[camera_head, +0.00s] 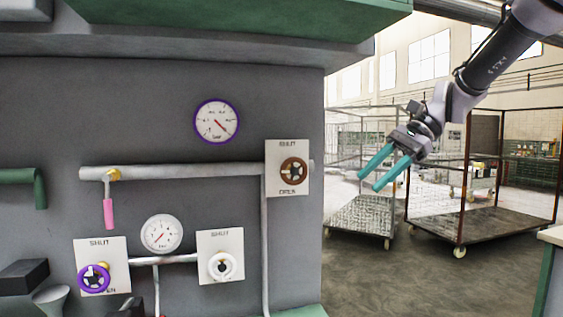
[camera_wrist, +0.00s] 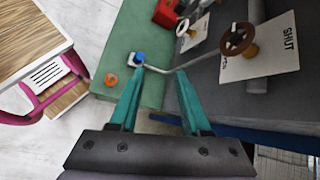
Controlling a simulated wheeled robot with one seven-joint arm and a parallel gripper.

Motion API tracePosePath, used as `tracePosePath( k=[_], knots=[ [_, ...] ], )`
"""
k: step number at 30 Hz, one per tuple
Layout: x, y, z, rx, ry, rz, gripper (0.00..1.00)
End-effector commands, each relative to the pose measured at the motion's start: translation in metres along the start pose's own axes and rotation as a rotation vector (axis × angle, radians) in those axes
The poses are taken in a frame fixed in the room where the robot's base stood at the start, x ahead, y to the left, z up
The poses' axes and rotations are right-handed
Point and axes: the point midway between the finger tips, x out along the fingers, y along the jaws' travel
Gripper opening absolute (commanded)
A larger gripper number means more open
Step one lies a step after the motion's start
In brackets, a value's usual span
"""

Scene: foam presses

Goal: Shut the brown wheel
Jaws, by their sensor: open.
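The brown wheel (camera_head: 293,171) is mounted on a white plate (camera_head: 272,186) marked SHUT at the top and OPEN at the bottom, at the right end of the upper pipe. In the wrist view the brown wheel (camera_wrist: 237,40) shows at the upper right, on a brass-coloured stem beside the word SHUT. My gripper (camera_head: 376,178) has teal fingers and is open and empty. It hangs in the air to the right of the brown wheel and does not touch it. In the wrist view my gripper (camera_wrist: 158,95) is below and left of the wheel.
A purple wheel (camera_head: 94,278) and a white wheel (camera_head: 222,266) sit lower on the panel. A pink-handled lever (camera_head: 109,213) hangs from the upper pipe (camera_head: 190,171). Wire cage carts (camera_head: 470,225) stand behind my gripper. A green surface (camera_wrist: 133,45) holds small items.

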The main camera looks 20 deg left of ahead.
Motion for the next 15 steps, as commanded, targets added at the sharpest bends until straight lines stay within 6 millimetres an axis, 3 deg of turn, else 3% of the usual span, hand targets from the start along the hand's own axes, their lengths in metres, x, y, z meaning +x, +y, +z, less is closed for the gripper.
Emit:
tracePosePath(
  k=[3,7,12,15],
  knots=[
    [0.029,-0.046,0.006,0.144,-0.254,0.005,0.47],
    [0.047,-0.088,0.012,0.281,-0.497,0.009,0.47],
    [0.057,-0.124,0.012,0.402,-0.713,0.015,0.47],
    [0.059,-0.135,0.012,0.435,-0.776,0.017,0.47]
  ],
)
